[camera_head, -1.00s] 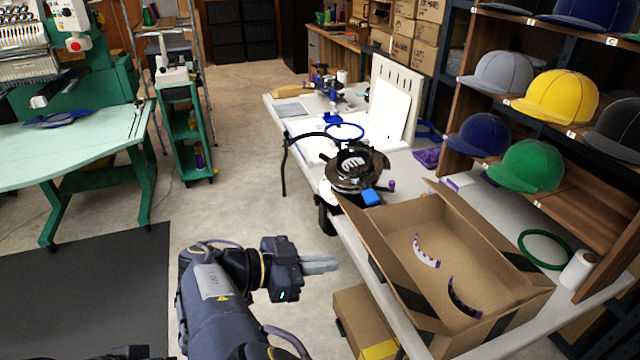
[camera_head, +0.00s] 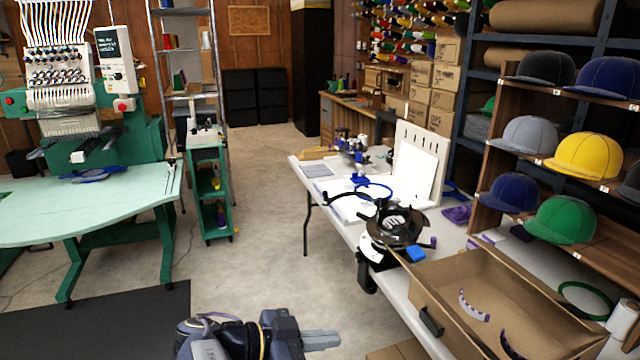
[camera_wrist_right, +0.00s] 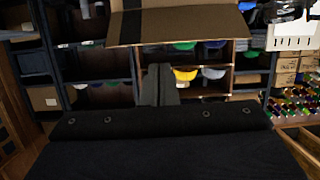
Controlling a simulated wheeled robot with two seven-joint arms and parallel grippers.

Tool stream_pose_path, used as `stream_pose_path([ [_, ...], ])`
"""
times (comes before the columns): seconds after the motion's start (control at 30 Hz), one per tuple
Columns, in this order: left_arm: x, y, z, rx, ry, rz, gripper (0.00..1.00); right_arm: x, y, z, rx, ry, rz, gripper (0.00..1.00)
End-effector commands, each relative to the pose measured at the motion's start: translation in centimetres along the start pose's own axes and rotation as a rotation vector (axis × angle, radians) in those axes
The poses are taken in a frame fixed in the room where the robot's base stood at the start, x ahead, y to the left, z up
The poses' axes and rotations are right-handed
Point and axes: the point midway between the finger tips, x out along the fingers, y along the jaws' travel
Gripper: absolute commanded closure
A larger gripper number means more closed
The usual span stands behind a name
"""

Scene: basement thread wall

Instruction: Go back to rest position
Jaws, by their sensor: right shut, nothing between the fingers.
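My right gripper (camera_head: 322,340) is at the bottom of the head view, its grey fingers together and pointing right. It is empty and over the floor, left of the white table (camera_head: 372,292) and apart from it. In the right wrist view its fingers (camera_wrist_right: 160,84) stand closed in the middle with nothing between them. My left gripper is in neither view.
An open cardboard box (camera_head: 468,262) with curved strips sits on the table's near end, beside a black round fixture (camera_head: 394,226). A cap shelf (camera_head: 500,140) stands at the right. A green machine table (camera_head: 90,212) is at the left. Concrete floor (camera_head: 262,215) lies clear between.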

Motion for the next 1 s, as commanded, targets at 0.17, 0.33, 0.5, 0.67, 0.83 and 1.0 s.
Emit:
stream_pose_path([
  [0.17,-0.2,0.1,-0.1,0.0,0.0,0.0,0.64,2.2,0.5,-0.3,-0.076,-0.093,0.044,1.0],
  [0.33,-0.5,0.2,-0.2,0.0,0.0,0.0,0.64,4.3,1.3,-0.3,-0.16,-0.2,0.078,1.0],
  [0.5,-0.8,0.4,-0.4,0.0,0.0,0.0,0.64,7.0,2.7,-0.4,-0.277,-0.369,0.109,1.0],
  [0.67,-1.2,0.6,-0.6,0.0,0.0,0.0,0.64,9.8,4.8,-0.5,-0.405,-0.59,0.107,1.0],
  [0.83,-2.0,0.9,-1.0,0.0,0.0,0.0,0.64,12.6,8.7,-1.1,-0.541,-0.924,0.011,1.0],
  [1.0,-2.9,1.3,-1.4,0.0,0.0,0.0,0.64,13.6,13.6,-2.6,-0.607,-1.236,-0.262,1.0],
])
